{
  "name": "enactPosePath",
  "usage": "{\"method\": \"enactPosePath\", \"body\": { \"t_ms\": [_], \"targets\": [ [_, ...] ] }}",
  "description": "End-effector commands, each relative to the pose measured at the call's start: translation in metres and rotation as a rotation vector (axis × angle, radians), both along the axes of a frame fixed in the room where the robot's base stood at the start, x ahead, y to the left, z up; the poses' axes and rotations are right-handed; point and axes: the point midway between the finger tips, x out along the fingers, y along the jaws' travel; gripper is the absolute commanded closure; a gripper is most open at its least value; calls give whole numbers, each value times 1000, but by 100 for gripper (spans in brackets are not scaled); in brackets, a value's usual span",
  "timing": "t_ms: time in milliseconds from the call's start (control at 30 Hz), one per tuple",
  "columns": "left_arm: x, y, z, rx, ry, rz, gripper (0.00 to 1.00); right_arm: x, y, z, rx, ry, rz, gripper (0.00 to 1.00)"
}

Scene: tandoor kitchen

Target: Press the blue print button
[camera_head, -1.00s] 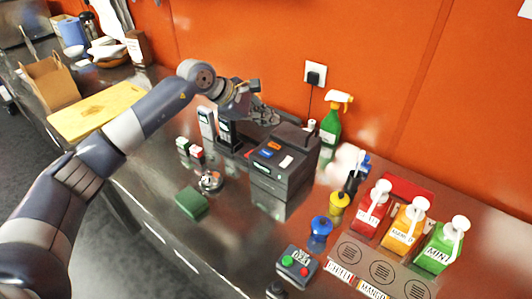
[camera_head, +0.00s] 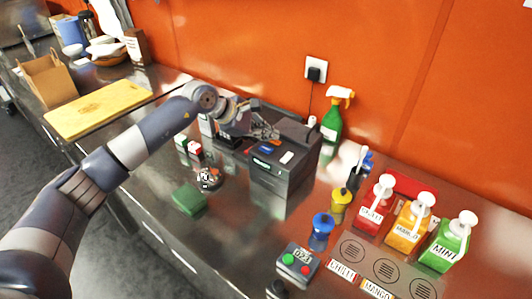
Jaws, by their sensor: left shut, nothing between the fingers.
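The dark grey printer (camera_head: 296,170) stands on the steel counter in the middle of the head view. Its blue print button (camera_head: 266,149) shows on the sloped top, with a small green display below it and a white label to its right. My left gripper (camera_head: 272,133) is shut and empty. Its fingertips are over the printer's top, just behind the blue button in the picture; I cannot tell whether they touch the printer. The orange button behind the blue one is hidden by the gripper. My right gripper is not in view.
A green spray bottle (camera_head: 332,122) stands behind the printer by the orange wall. Sauce bottles (camera_head: 408,222) and a timer box (camera_head: 298,262) are to the right. A green sponge (camera_head: 189,199) lies in front. A cutting board (camera_head: 98,108) is at the left.

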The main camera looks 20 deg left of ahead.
Motion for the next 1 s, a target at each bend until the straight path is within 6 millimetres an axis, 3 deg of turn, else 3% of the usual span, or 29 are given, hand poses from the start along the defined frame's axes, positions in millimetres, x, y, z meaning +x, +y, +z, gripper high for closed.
{"method": "enactPosePath", "body": {
  "t_ms": [33, 167, 1000],
  "targets": [
    [0, 0, -12, 0, -1, 0, 100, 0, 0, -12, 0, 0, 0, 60],
    [0, 0, -18, 0, -2, -1, 100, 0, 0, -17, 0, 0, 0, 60],
    [0, 0, -17, 0, -1, -1, 100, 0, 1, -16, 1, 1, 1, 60]
  ]
}}
